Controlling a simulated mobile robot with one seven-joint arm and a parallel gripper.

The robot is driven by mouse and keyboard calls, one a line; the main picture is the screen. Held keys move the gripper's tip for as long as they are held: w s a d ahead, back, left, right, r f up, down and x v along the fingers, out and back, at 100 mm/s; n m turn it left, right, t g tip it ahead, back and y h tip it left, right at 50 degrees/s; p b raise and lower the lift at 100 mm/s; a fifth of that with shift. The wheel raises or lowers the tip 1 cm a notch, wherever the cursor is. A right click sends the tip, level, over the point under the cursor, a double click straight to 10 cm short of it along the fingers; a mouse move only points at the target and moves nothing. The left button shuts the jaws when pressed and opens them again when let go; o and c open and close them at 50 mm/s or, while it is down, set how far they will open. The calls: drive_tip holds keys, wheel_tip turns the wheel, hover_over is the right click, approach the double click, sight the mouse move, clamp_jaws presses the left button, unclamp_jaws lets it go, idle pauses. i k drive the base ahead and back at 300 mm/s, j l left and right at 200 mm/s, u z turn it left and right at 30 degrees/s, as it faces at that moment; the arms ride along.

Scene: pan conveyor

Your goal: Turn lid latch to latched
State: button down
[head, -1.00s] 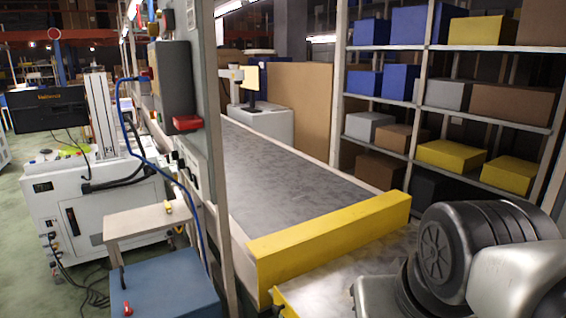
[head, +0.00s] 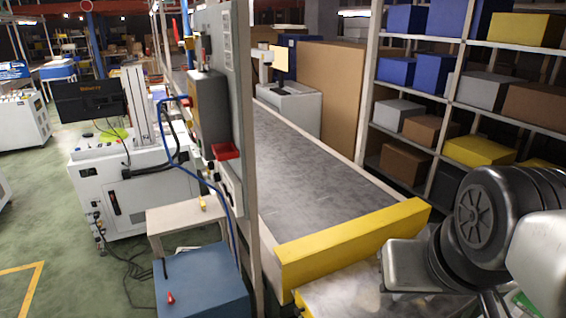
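A blue box with a flat top (head: 205,292) stands low at the front, left of the conveyor post. A small red knob (head: 171,297) sits on its top near the left, and a small black part (head: 165,268) is at its far left edge. I cannot tell for certain which of these is the lid latch, or its setting. My arm's dark and silver links fill the lower right, well to the right of the blue box. My gripper's fingers do not show.
A conveyor belt (head: 300,170) runs back behind a yellow end beam (head: 355,243). A grey post (head: 240,110) carries a control box with a red part (head: 226,152). A beige stool-like table (head: 180,215) stands behind the blue box. Green floor (head: 70,260) is open at left.

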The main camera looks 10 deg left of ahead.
sight(171, 301)
drive_tip(key=k+j+u, duration=0.1)
drive_tip(key=k+u, duration=0.2)
drive_tip(key=k, duration=0.35)
drive_tip(key=l+u, duration=0.1)
drive_tip(key=u, duration=0.3)
drive_tip(key=l+u, duration=0.1)
drive_tip(key=u, duration=0.35)
drive_tip(key=l+u, duration=0.1)
drive_tip(key=u, duration=0.3)
drive_tip(key=l, duration=0.4)
drive_tip(key=i+j, duration=0.3)
drive_tip(key=j, duration=0.15)
drive_tip(key=i+j, duration=0.3)
drive_tip(key=i, duration=0.55)
drive_tip(key=i+l, duration=0.15)
drive_tip(key=i, duration=0.4)
